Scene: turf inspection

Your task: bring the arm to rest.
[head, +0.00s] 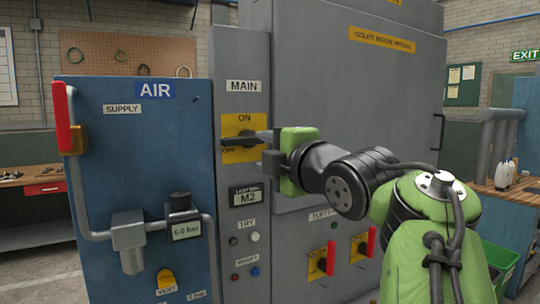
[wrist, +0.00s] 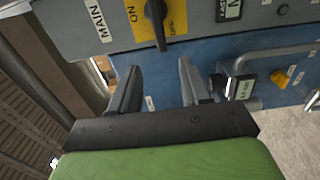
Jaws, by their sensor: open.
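My gripper (head: 269,150) is at the front of the grey MAIN panel, at the end of my green and black arm. In the wrist view my gripper (wrist: 160,68) has its two dark fingers apart with nothing between them. The black MAIN switch handle (wrist: 155,22) on its yellow plate lies just beyond the fingertips, apparently clear of them. In the head view the switch handle (head: 250,135) points sideways to the right, and its right end is close to the fingers. The ON mark is above it and another mark is at lower left, partly hard to read.
A blue AIR cabinet (head: 135,190) with a red-handled supply valve (head: 64,118) and pipe stands left. Red-handled yellow switches (head: 322,261) sit below my arm on the grey cabinet (head: 350,75). A workbench (head: 515,190) and a green bin (head: 500,268) are at right.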

